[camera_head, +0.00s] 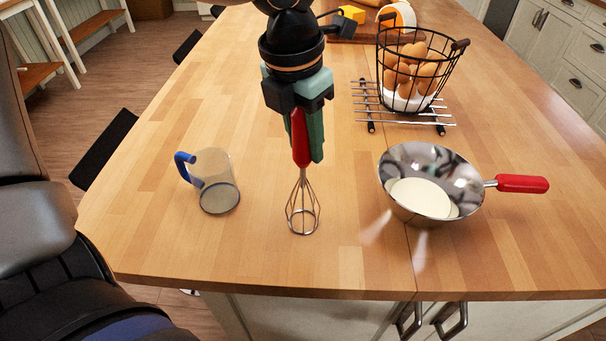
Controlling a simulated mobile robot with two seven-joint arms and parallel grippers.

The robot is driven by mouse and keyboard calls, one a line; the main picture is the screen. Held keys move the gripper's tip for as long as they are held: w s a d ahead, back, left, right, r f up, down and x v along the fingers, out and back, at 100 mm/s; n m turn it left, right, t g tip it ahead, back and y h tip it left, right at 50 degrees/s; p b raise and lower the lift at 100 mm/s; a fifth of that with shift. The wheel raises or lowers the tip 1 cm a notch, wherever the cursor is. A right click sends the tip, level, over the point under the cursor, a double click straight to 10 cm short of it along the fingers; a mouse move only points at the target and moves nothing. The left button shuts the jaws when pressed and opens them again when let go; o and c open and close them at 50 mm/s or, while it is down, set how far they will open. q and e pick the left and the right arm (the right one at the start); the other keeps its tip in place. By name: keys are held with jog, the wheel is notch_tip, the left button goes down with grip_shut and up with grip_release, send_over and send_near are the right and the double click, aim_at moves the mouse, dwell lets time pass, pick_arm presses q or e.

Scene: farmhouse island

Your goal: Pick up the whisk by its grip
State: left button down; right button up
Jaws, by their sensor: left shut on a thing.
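The whisk has a red grip (299,138) and a wire head (302,207). It hangs head down, close to upright, over the middle of the wooden island. My left gripper (303,140) is above it with its green fingers shut around the red grip. The fingers hide part of the grip. I cannot tell whether the wire head touches the wood or hangs just above it. My right gripper is not in view.
A clear jug with a blue handle (185,166) stands to the left. A steel bowl (462,190) with a red handle and pale contents is to the right. A wire basket of eggs (417,72) stands on a metal rack (368,112) behind. The front wood is clear.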

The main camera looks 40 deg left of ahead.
pick_arm(q)
notch_tip(320, 180, up, 10)
jog(key=shift+r, duration=0.1)
jog(key=c, duration=1)
grip_release()
jog(key=shift+c, duration=0.2)
grip_shut()
dwell(0.4)
notch_tip(320, 180, up, 7)
jog(key=p, duration=0.6)
